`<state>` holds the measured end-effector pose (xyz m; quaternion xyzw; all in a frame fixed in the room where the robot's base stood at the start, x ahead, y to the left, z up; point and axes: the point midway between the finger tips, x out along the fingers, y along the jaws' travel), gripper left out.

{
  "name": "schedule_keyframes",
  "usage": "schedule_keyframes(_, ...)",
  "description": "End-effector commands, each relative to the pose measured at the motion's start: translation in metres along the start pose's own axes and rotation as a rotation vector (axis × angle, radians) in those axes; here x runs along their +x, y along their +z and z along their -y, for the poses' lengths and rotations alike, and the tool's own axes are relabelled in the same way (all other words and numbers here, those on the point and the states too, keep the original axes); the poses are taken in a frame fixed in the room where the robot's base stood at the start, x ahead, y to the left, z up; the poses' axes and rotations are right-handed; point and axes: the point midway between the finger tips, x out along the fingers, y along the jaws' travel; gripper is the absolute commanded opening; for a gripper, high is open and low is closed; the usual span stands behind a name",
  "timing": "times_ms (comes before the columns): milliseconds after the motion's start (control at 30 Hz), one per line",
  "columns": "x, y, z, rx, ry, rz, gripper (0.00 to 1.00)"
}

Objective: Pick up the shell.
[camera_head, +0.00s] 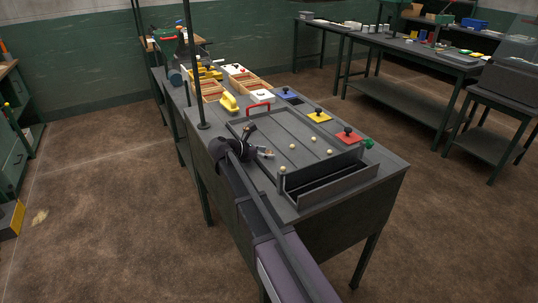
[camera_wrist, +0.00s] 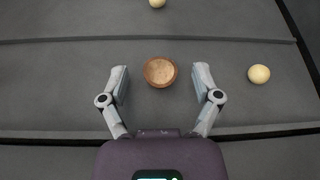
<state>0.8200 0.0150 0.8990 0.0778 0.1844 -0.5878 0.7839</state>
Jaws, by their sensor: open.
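The shell is most likely the small round brown cup (camera_wrist: 160,72) with a paler inside in the wrist view. It sits on a grey panelled surface, and its open side faces the camera. My gripper (camera_wrist: 160,85) is open, with one finger to the left of the cup and one to the right, and a gap on each side. How high the fingers are above the surface is hard to tell. In the head view my gripper (camera_head: 266,153) is over the left part of the grey tray (camera_head: 300,122); I cannot make out the cup there.
Several pale balls lie about, one right of my gripper (camera_wrist: 259,74) and one beyond the cup (camera_wrist: 157,3). A dark open trough (camera_head: 325,180) lines the tray's near edge. Yellow (camera_head: 319,117) and red (camera_head: 348,136) knobbed plates stand along the right side. A dark post (camera_head: 192,70) rises behind.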

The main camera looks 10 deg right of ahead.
Motion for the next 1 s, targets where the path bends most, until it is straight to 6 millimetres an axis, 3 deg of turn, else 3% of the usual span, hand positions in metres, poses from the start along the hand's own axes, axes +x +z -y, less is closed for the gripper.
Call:
schedule_keyframes(100,-0.0001,-0.0001,0.0000,0.000,0.000,0.000,0.81)
schedule_keyframes(167,-0.0001,-0.0001,0.0000,0.000,0.000,0.000,0.66)
schedule_keyframes(400,-0.0001,-0.0001,0.0000,0.000,0.000,0.000,0.28)
schedule_keyframes(1000,-0.0019,0.0044,0.0005,0.000,0.000,0.000,0.27)
